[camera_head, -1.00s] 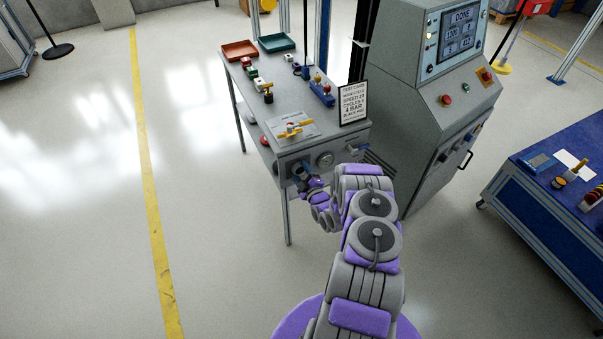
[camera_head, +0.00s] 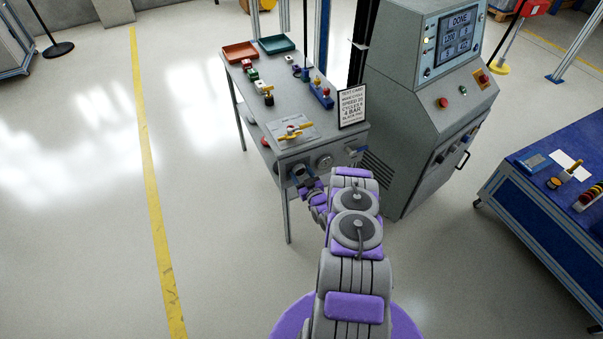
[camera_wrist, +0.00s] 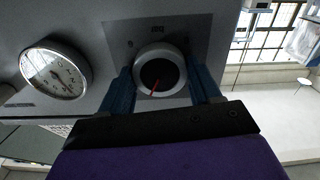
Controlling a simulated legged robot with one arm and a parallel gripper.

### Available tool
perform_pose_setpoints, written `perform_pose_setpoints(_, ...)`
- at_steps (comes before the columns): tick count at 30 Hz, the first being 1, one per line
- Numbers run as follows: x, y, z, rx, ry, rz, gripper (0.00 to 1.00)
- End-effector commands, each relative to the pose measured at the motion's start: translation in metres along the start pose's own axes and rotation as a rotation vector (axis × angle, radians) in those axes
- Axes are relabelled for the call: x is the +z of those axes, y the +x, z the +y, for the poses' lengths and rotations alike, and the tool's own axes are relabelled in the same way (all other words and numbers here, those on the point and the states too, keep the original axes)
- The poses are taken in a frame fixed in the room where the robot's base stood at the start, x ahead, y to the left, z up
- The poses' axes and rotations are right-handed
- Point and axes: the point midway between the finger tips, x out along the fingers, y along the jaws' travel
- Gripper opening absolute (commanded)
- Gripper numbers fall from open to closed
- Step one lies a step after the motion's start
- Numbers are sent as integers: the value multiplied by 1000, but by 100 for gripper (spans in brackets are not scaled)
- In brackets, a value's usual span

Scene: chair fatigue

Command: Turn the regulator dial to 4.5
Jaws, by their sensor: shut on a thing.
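The regulator dial (camera_wrist: 158,73) is a round knob with a pale rim, a dark face and a red pointer line. In the wrist view it sits on the grey front panel, between the two blue fingers of my gripper (camera_wrist: 160,88), which are shut on its sides. The pointer is aimed down and slightly left in that view; the scale value cannot be read. In the head view my gripper (camera_head: 303,178) is at the left of the table's front panel, and the dial is mostly hidden there. A round gauge (camera_wrist: 55,74) with a white face is beside the dial; its reading is too small to tell.
The grey table (camera_head: 262,127) carries trays, small coloured parts and a yellow-handled valve (camera_head: 295,132). A test card (camera_head: 352,105) stands at its right corner. A grey control cabinet (camera_head: 410,130) stands close on the right. The floor to the left is clear.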

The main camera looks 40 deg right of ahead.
Motion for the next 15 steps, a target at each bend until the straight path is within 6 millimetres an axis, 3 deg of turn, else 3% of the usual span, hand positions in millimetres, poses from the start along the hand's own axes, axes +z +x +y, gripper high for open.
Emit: perform_pose_setpoints(15, 5, -2, 1, 4, 466, -10, 32)
